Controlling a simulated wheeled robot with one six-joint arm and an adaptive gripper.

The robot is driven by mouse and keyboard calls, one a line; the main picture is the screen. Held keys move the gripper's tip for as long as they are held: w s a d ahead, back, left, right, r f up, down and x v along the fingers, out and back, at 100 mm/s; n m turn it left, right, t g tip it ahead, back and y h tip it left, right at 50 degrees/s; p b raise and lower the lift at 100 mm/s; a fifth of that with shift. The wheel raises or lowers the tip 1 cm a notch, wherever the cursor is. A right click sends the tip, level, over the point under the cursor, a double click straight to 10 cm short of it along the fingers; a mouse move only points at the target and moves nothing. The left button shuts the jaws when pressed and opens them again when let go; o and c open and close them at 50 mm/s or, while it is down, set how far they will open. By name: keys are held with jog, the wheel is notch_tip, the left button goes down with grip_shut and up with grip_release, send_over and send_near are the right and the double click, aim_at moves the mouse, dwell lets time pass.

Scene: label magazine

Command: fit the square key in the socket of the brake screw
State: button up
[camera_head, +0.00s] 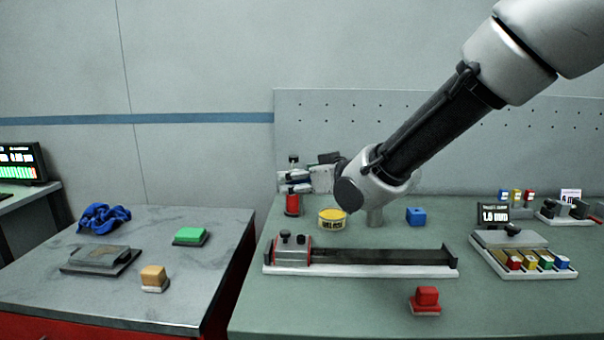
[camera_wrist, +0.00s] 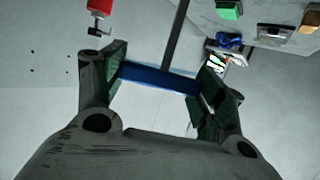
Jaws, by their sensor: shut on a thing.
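My gripper (camera_head: 312,180) is above the back left of the green bench, pointing left in the head view. In the wrist view my gripper (camera_wrist: 160,80) has its two green-padded fingers against the ends of a blue crossbar. This appears to be the handle of the square key (camera_wrist: 157,78), with a dark straight shank running to the top edge of the picture. The key's tip is out of the wrist view, and I cannot make out the key in the head view. The magazine (camera_head: 365,257), a long dark rail with a knobbed block at its left end, lies in front. I cannot tell the brake screw's socket.
A red item (camera_head: 292,205) and a yellow tin (camera_head: 332,218) stand under my gripper. A blue block (camera_head: 415,216), a red block (camera_head: 427,299) and a tray of coloured blocks (camera_head: 490,242) are further right. The left bench (camera_head: 110,305) holds a blue cloth (camera_head: 103,219).

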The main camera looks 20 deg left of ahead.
aim_at(302, 205)
jog(key=shift+f, duration=2.15)
jog(key=shift+f, duration=1.25)
jog(key=o, duration=1.1)
jog(key=v, duration=1.2)
